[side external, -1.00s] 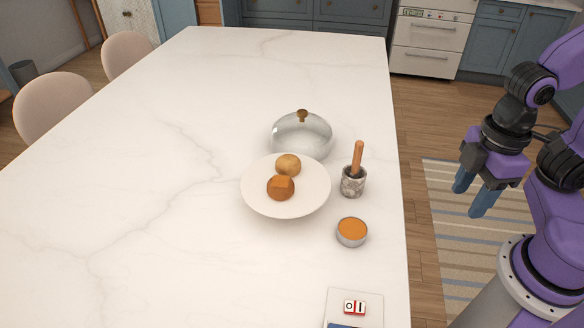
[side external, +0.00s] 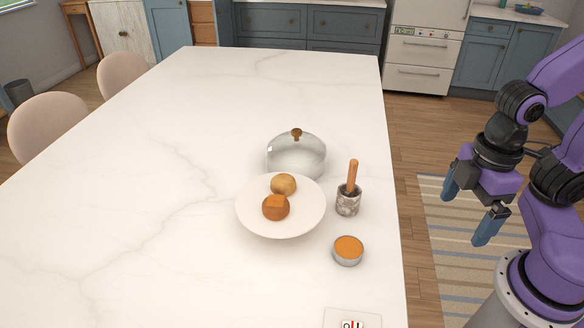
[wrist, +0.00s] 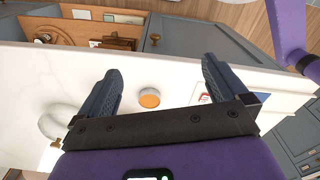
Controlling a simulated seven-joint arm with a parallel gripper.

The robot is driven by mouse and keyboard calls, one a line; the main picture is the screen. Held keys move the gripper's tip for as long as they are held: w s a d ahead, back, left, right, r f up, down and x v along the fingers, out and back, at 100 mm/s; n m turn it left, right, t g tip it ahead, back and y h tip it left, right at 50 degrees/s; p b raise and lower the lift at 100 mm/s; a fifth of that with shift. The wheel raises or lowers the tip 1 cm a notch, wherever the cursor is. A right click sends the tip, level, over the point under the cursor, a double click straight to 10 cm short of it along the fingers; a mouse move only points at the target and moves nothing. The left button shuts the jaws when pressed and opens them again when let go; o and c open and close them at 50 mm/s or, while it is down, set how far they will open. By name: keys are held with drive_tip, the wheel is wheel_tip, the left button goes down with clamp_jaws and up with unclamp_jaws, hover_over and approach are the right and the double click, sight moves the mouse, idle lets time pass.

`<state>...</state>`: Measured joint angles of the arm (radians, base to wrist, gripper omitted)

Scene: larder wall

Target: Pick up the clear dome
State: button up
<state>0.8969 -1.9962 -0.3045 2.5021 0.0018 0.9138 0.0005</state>
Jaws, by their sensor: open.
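The clear dome (side external: 296,157) is a glassy cover with a brown knob (side external: 297,133) on top. It stands upright on the white counter, just behind the plate in the side view. My gripper (side external: 467,210) is open and empty, off the counter's right edge and well apart from the dome. In the wrist view my gripper (wrist: 158,72) shows two spread dark fingers with nothing held between them. I cannot make out the dome for certain there; a pale curved rim (wrist: 46,128) shows at the left.
A white plate (side external: 248,220) with two bread rolls (side external: 280,198) stands in front of the dome. A stone mortar with a wooden pestle (side external: 349,198) and an orange-filled tin (side external: 348,250) stand on the right. The counter (side external: 130,200) is clear at left.

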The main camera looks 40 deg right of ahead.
drive_tip(key=w+a+r+m, duration=0.5)
drive_tip(key=w+a+m, duration=0.25)
drive_tip(key=w, duration=0.45)
wheel_tip(320, 180, up, 5)
drive_tip(key=m, duration=2.3)
hover_over(297, 130)
drive_tip(key=f, duration=1.1)
drive_tip(key=shift+a, duration=0.3)
drive_tip(key=shift+s+d+f, duration=0.1)
drive_tip(key=shift+f, duration=1.25)
drive_tip(key=shift+d+f, duration=0.1)
drive_tip(key=shift+f, duration=1.25)
